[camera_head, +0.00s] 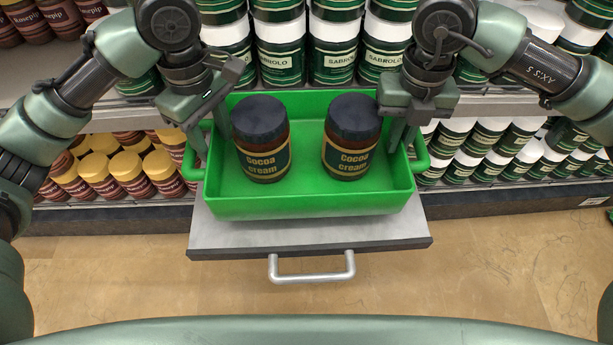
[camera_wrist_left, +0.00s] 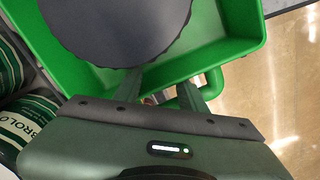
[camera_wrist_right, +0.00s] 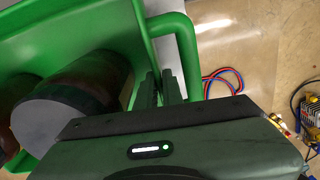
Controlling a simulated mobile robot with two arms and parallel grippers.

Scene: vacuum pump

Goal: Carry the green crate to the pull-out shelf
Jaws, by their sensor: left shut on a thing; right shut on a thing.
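The green crate (camera_head: 310,203) is in the middle of the head view, over the grey pull-out shelf (camera_head: 320,238) with its metal handle (camera_head: 312,272). I cannot tell whether the crate rests on the shelf or is just above it. Two dark-lidded cocoa cream jars, a left one (camera_head: 262,140) and a right one (camera_head: 351,138), stand upright in the crate. My left gripper (camera_head: 203,155) is shut on the crate's left side, also seen in the left wrist view (camera_wrist_left: 160,90). My right gripper (camera_head: 402,140) is shut on its right side, also seen in the right wrist view (camera_wrist_right: 160,90).
Green Sabrolo jars (camera_head: 281,50) with white lids fill the store shelf right behind the crate. Yellow-lidded jars (camera_head: 117,172) stand lower left. Open floor (camera_head: 130,270) lies in front. Red and blue cables (camera_wrist_right: 222,82) show on the floor in the right wrist view.

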